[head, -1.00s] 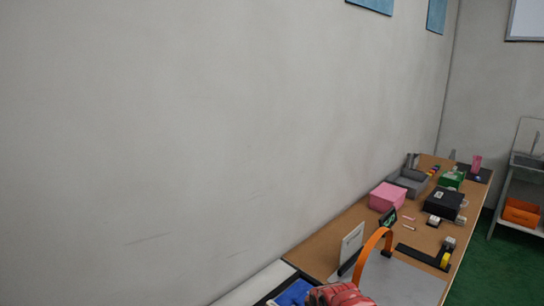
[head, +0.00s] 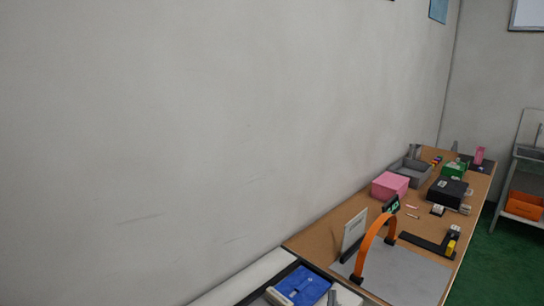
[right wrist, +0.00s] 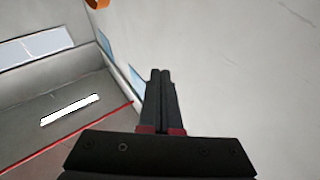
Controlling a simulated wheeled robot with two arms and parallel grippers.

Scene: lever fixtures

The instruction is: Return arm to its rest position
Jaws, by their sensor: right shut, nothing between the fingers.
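My right gripper (right wrist: 160,75) shows in the right wrist view. Its two dark fingers are together with nothing between them. Behind it are the pale wall and a grey surface with a bright white strip, so it is clear of the table. In the head view I cannot make out the right gripper with certainty; a small grey piece shows at the bottom edge. My left gripper is in neither current view.
A long brown table (head: 322,238) runs along the wall. Green floor (head: 495,265) lies right.

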